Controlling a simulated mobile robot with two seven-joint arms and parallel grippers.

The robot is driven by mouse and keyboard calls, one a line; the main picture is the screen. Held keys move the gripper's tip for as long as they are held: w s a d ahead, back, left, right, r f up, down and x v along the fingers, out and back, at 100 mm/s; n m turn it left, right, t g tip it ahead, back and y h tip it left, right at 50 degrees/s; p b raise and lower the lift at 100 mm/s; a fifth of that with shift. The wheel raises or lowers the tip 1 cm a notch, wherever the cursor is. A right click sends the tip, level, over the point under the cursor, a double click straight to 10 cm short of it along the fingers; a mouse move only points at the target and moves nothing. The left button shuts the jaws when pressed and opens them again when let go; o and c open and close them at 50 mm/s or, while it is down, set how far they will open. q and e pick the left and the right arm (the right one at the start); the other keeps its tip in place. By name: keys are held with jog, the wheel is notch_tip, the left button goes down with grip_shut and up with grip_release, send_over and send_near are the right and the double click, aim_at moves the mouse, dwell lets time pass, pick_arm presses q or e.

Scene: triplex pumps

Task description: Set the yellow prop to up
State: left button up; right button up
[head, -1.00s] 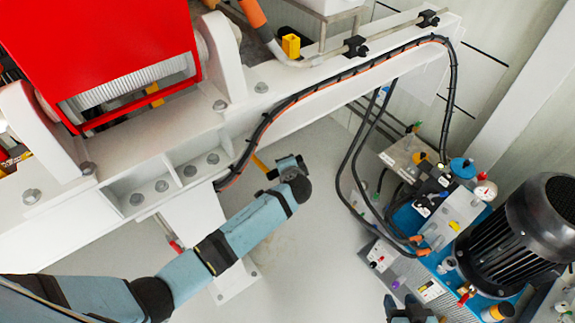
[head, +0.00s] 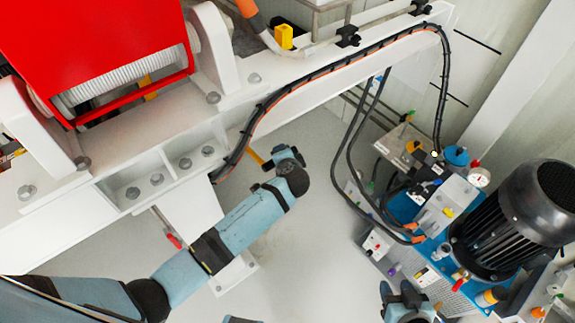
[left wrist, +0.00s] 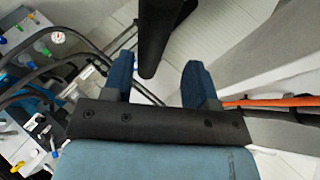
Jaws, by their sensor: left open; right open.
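A slim yellow bar (head: 253,155) sticks out below the white beam, close to my left gripper. A yellow block (head: 284,37) stands on the beam, and a yellow piece (head: 149,88) shows under the red cover. I cannot tell for certain which is the prop. My left gripper (head: 284,155) is beside the slim bar; contact cannot be told. My right gripper (head: 397,288) is open and empty at the bottom edge, partly cut off.
The white beam (head: 110,238) carries a black and orange cable run (head: 300,97). The red cover (head: 90,45) is at upper left. A pump unit with a black motor (head: 510,215), hoses and valves stands at right. Grey floor (head: 300,250) between them is clear.

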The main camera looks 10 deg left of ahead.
pick_arm(q)
jog(key=v, duration=1.1)
jog(key=shift+r, duration=0.15)
